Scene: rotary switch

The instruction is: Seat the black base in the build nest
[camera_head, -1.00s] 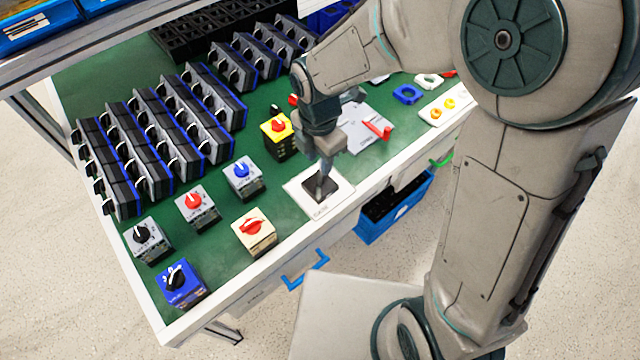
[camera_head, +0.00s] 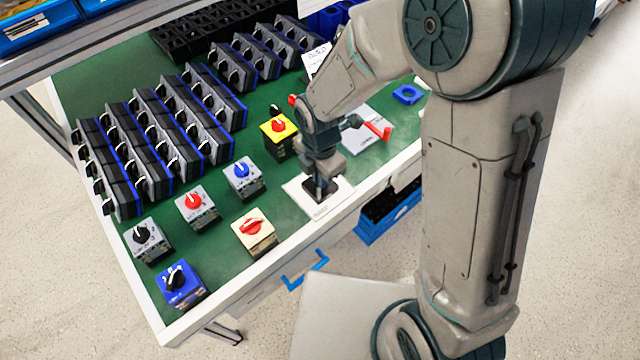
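The build nest is a white square plate (camera_head: 338,201) at the front edge of the green workbench. The black base (camera_head: 320,191) shows as a small dark block over the middle of the plate, under my gripper (camera_head: 319,182). My gripper points down and its fingers reach the base. The fingers are small and dark here, so I cannot tell whether they are open or shut on it. I also cannot tell whether the base sits fully down in the nest.
Finished switches, such as a cream one with a red knob (camera_head: 254,233) and a grey one with a blue knob (camera_head: 243,178), stand left of the nest. A fixture with a red handle (camera_head: 378,131) lies behind it. Racks of black parts (camera_head: 160,150) fill the back left.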

